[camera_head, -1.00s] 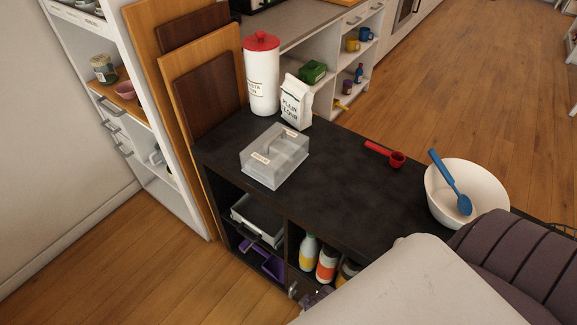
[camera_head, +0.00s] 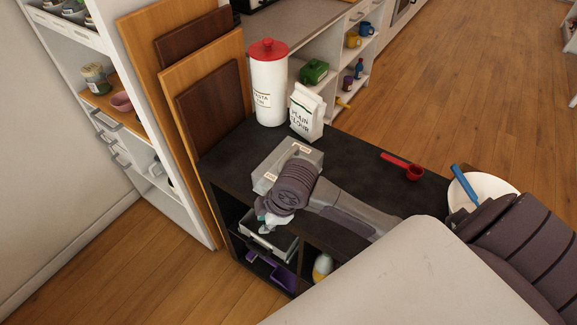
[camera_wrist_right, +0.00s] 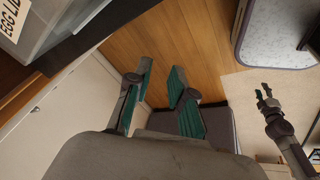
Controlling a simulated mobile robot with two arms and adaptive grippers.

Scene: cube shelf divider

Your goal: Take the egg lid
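The egg lid (camera_head: 287,160), a grey, partly see-through box-shaped cover, sits on the dark counter. Its "EGG LID" label and corner (camera_wrist_right: 12,20) show at the upper left of the wrist view. My right gripper (camera_head: 266,222) hangs just in front of the lid, past the counter's front edge, pointing down. Its arm hides part of the lid. In the wrist view the green-padded fingers (camera_wrist_right: 160,85) are apart with nothing between them. My left gripper (camera_wrist_right: 263,91) shows small at the right of the wrist view, its fingertips apart and empty.
Close behind the lid stand a red-capped pasta jar (camera_head: 268,85) and a flour bag (camera_head: 307,112). A red scoop (camera_head: 404,166) and a white bowl (camera_head: 484,190) are on the right. A tray (camera_head: 268,240) sits in the shelf below my gripper. Wooden boards (camera_head: 210,105) stand left.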

